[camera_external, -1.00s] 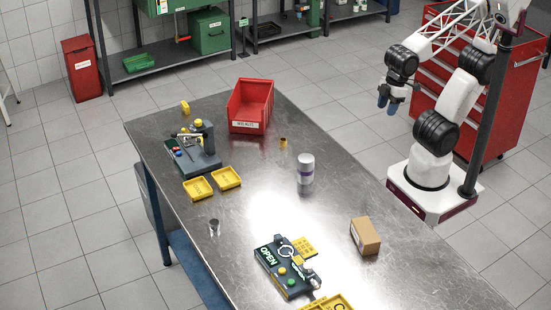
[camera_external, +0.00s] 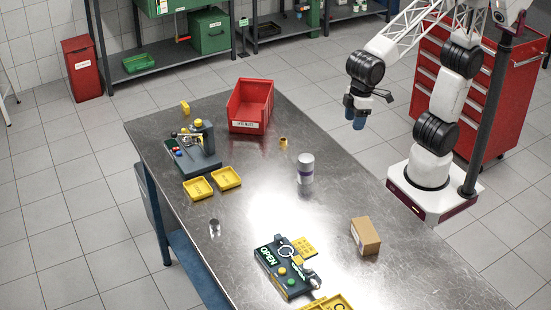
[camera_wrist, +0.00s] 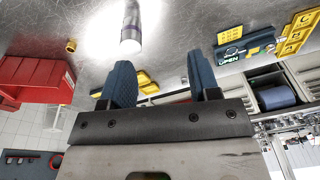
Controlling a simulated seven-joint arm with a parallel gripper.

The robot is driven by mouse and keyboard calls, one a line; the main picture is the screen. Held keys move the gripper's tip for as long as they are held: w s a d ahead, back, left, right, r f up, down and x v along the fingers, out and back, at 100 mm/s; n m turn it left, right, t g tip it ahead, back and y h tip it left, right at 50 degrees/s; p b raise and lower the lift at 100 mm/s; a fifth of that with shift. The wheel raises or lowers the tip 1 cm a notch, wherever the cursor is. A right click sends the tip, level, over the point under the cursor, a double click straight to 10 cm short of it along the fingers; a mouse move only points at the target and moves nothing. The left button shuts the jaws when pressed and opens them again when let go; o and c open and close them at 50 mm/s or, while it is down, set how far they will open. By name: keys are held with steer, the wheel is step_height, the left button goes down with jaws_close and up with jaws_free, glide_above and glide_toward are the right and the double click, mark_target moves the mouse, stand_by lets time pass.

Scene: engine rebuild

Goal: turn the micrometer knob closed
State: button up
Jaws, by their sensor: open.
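The micrometer station (camera_external: 277,279) is a dark block at the near part of the steel bench, with a lit green OPEN sign (camera_external: 267,256), a metal ring-shaped frame (camera_external: 286,252) and coloured buttons. A pale cylindrical part at its right end (camera_external: 307,275) looks like the knob, but it is too small to be sure. The station also shows in the wrist view (camera_wrist: 245,48), upper right, its OPEN sign legible. My gripper (camera_external: 354,117) hangs in the air beyond the bench's far right edge, well away from the station. Its blue fingers (camera_wrist: 160,82) are apart with nothing between them.
A white-and-purple can (camera_external: 305,170) and a cardboard box (camera_external: 365,236) stand on the bench between my gripper and the station. A red bin (camera_external: 249,106), a second dark fixture (camera_external: 194,150) and yellow trays (camera_external: 227,177) are farther back. Bare steel surrounds the can.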

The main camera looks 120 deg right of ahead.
steer(key=w+a+m, duration=0.1)
steer(key=w+a, duration=0.4)
steer(key=w, duration=0.5)
steer(key=m+g, duration=0.2)
steer(key=m, duration=0.2)
glide_above(308, 265)
step_height(308, 265, down, 14)
steer(key=shift+r, duration=0.2)
steer(key=shift+f, duration=3.9)
steer(key=c, duration=0.9)
